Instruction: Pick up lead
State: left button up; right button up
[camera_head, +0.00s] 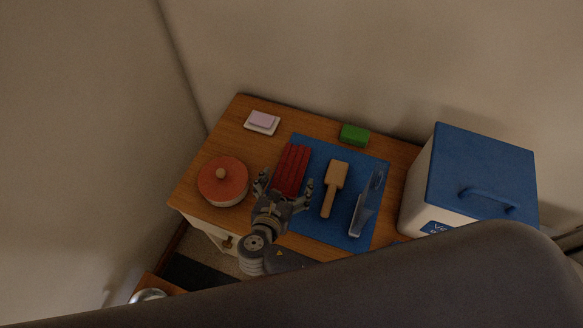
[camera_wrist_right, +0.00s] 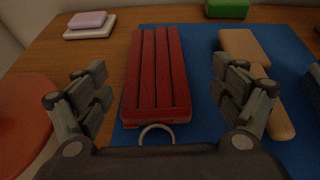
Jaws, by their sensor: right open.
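The lead appears to be the red bundle of long parallel straps (camera_head: 293,167) on the blue mat (camera_head: 315,150). In the right wrist view the red lead (camera_wrist_right: 158,70) lies flat, with a metal ring at its near end. My right gripper (camera_head: 285,186) is open and empty at the near end of the lead. In the wrist view its fingers (camera_wrist_right: 160,88) stand apart, one on each side of the lead, with gaps between. The gripper hides part of the near end in the head view. My left gripper is not in view.
A wooden brush-like tool (camera_head: 335,178) and a grey-blue tool (camera_head: 366,205) lie right of the lead. A red-lidded pot (camera_head: 233,184) stands left. A pink bar on a white dish (camera_head: 262,128) and a green block (camera_head: 355,135) are behind. A blue-lidded bin (camera_head: 475,170) stands right.

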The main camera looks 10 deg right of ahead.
aim_at(291, 168)
jog(key=x, duration=0.5)
jog(key=shift+w+a, duration=0.2)
jog(key=shift+w, duration=0.2)
jog(key=shift+r, duration=0.1)
jog(key=c, duration=1.2)
